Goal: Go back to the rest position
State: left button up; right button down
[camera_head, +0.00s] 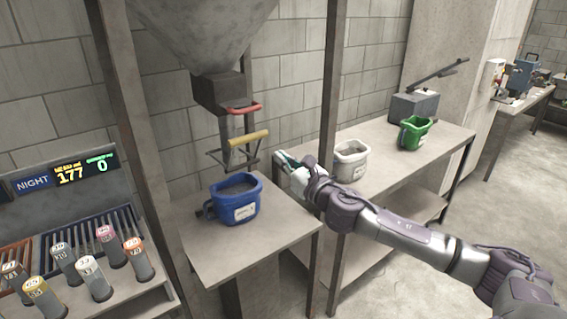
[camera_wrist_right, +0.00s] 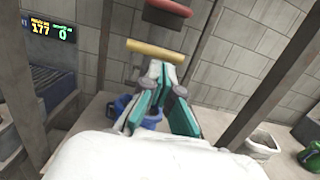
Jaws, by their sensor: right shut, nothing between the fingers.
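My right arm reaches in from the lower right in the head view. The yellow handle (camera_head: 248,138) hangs above the bucket. It also shows beyond the fingertips in the wrist view (camera_wrist_right: 155,50). My left gripper is not in view.
A grey hopper (camera_head: 200,30) with a red handle (camera_head: 243,109) stands between metal posts (camera_head: 333,90). A white bucket (camera_head: 350,162) and a green bucket (camera_head: 414,133) stand on the right bench. Labelled tubes (camera_head: 92,278) stand at lower left. Floor at right is clear.

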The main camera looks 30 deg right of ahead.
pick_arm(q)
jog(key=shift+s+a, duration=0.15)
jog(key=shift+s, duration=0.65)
